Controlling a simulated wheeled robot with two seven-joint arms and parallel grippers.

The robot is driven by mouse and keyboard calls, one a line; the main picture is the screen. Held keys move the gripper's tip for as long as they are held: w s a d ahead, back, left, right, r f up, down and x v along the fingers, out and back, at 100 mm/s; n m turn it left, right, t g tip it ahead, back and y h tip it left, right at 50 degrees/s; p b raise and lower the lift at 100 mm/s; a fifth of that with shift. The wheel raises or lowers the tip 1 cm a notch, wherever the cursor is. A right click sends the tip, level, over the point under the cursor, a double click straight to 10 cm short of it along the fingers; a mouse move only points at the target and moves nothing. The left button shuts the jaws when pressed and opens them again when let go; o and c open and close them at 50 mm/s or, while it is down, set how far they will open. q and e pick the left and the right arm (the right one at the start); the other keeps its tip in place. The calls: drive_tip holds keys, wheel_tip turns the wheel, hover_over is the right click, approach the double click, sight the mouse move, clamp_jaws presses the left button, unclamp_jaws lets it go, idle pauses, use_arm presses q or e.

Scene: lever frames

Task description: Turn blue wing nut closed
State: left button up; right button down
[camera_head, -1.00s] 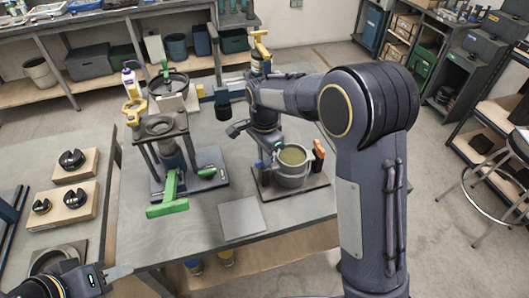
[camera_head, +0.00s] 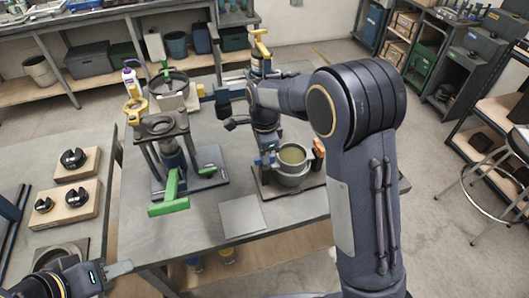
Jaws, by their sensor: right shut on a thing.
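My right arm comes in from the right, and its wrist hangs down beside a grey pot (camera_head: 290,177) of greenish liquid on a dark base plate. My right gripper (camera_head: 267,158) is at the left side of the pot, low over that plate, shut on a small blue part that looks like the blue wing nut (camera_head: 261,162). The fingers and most of the nut are too small and covered to make out clearly. My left gripper (camera_head: 121,269) is at the bottom left, away from the pot. Its finger opening cannot be made out.
A stand with a green T-handle (camera_head: 169,196) is left of the pot. A flat grey plate (camera_head: 242,216) lies in front. An orange-topped item (camera_head: 318,148) stands right of the pot, partly behind my arm. Wooden blocks (camera_head: 70,203) with black knobs lie at the left.

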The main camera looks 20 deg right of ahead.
drive_tip(key=shift+r, duration=0.1)
drive_tip(key=c, duration=1.5)
unclamp_jaws()
wheel_tip(320, 180, up, 8)
drive_tip(key=shift+f+b, duration=0.25)
drive_tip(key=shift+b, duration=0.15)
drive_tip(key=shift+r, duration=0.1)
